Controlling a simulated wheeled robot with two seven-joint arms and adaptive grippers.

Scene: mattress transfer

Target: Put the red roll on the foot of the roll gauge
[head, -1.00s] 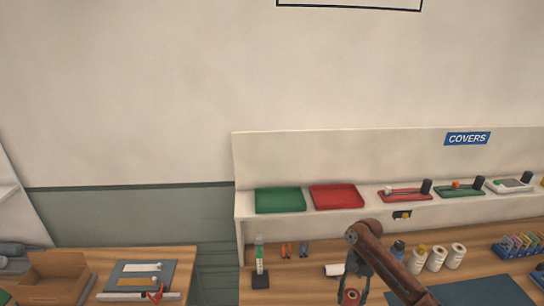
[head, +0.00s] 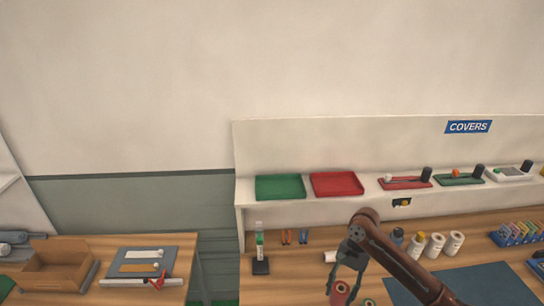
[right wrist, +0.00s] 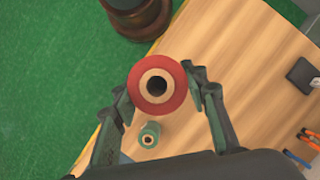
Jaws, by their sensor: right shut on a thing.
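The red roll (head: 340,293) is held upright between the fingers of my right gripper (head: 346,284). In the right wrist view the red roll (right wrist: 157,85) shows end-on, with a tan core and dark hole, between both fingers of the right gripper (right wrist: 160,90). What appears to be the roll gauge (head: 259,240) stands at the left of the bench, a white and green upright on a black square foot (head: 261,267). The foot is bare, and the roll is apart from it, to its right and nearer me. My left gripper is out of view.
A green roll (right wrist: 149,135) stands on the wooden bench beside the held roll. Orange and blue-handled tools (head: 294,237) lie right of the gauge. White rolls (head: 435,245) and a blue mat (head: 470,285) are further right. The bench between gauge and gripper looks clear.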

